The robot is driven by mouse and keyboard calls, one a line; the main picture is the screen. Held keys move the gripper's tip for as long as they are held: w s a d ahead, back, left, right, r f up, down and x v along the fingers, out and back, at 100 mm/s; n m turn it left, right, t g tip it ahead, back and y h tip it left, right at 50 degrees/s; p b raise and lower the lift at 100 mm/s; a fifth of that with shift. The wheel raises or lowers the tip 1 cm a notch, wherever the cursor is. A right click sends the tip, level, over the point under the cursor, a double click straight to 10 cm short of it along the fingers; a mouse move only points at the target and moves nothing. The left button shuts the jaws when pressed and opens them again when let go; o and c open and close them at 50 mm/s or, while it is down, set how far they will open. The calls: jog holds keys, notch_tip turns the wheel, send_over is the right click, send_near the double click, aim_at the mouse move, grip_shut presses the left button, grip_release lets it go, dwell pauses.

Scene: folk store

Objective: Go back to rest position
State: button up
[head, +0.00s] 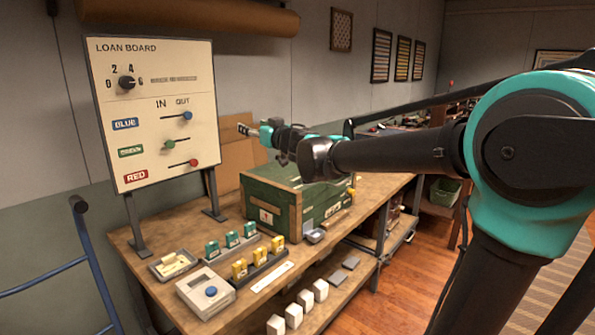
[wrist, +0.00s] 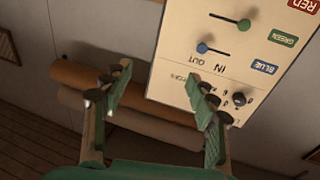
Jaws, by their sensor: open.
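My gripper (head: 243,129) is at the end of my outstretched arm, in the air to the right of the loan board (head: 150,80) and above the green chest. In the wrist view my gripper (wrist: 163,92) has its two fingers wide apart with nothing between them. The loan board (wrist: 270,15) shows upside down there, behind the right finger. I cannot tell the exact gap between my gripper and the board.
A wooden bench (head: 140,262) holds the green chest (head: 320,207), a grey box with a blue button (head: 205,292), and small green (head: 232,239) and yellow blocks (head: 259,255). A brown roll (head: 190,15) is on the wall. A blue hand-truck frame (head: 88,250) stands at left. Wooden floor shows at right.

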jog(key=d+f+m+t+h, duration=0.1)
jog(key=d+f+m+h, duration=0.25)
jog(key=d, duration=0.45)
jog(key=d+f+m+t+h, duration=0.1)
jog(key=d+f+m+h, duration=0.1)
jog(key=d+f+h, duration=0.5)
jog(key=s+d+f+m+g+h, duration=0.1)
jog(key=s+d+f+g, duration=0.1)
jog(key=d+f, duration=0.4)
jog(key=s+d+f+m+g+h, duration=0.1)
jog(key=s+d+f+m, duration=0.15)
jog(key=d, duration=0.45)
jog(key=s+d+f+g, duration=0.4)
jog(key=s+d+f, duration=0.2)
jog(key=s+f, duration=0.6)
jog(key=s+a+f+n+g+y, duration=0.1)
jog(key=s+f+g, duration=0.4)
jog(key=s+f, duration=0.7)
jog(key=shift+s+a+f+n, duration=0.3)
jog(key=shift+s+a, duration=0.1)
jog(key=shift+s, duration=0.65)
jog(key=shift+y, duration=0.25)
